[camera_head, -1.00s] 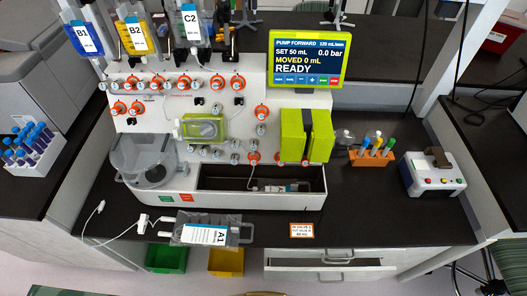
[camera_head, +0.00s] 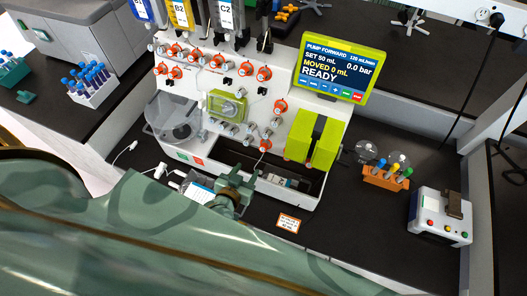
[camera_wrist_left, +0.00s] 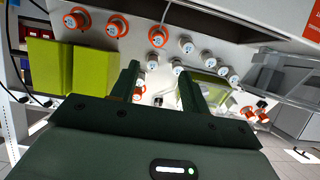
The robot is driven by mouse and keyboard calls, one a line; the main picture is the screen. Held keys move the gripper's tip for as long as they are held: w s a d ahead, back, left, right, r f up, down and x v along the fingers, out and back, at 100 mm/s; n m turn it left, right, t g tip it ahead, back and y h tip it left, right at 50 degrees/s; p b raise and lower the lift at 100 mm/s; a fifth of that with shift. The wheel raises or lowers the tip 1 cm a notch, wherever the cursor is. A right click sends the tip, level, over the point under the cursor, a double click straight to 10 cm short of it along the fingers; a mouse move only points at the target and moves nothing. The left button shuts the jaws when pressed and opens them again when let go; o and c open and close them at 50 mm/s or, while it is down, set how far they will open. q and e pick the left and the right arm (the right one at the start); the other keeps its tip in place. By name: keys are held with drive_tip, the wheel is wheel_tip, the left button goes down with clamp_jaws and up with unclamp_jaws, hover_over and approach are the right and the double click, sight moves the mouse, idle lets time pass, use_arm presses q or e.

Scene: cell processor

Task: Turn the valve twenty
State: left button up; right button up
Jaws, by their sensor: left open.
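The white cell processor (camera_head: 235,150) carries rows of small round valves, many with orange rings. Their numbers are too small to read, so I cannot tell which is valve twenty. One orange-ringed valve (camera_head: 265,145) is low on the panel, left of the lime-green block. My left gripper (camera_head: 240,178) is in front of the machine's lower edge, pointing at the panel. In the left wrist view its two dark fingers (camera_wrist_left: 160,88) are apart and empty, with several valves beyond them, including an orange-ringed valve (camera_wrist_left: 157,37). My right gripper is not in view.
The lime-green block (camera_head: 308,140) and the screen reading READY (camera_head: 332,70) are on the right of the machine. An orange rack (camera_head: 387,178) and a white device (camera_head: 440,215) stand further right. A clear round vessel (camera_head: 178,125) is at left. My left arm covers the lower left.

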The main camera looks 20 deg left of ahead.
sight(263, 149)
use_arm(q)
drive_tip(key=b+x, duration=0.2)
drive_tip(key=x, duration=0.2)
drive_tip(key=b+x, duration=0.3)
drive_tip(key=x, duration=0.1)
drive_tip(key=b+x, duration=0.3)
drive_tip(key=x, duration=0.1)
drive_tip(key=shift+d+f, duration=0.2)
drive_tip(key=shift+f, duration=0.15)
drive_tip(key=shift+w+f+b, duration=0.1)
drive_tip(key=shift+w+b, duration=0.2)
drive_tip(key=shift+w, duration=0.45)
drive_tip(key=c, duration=1)
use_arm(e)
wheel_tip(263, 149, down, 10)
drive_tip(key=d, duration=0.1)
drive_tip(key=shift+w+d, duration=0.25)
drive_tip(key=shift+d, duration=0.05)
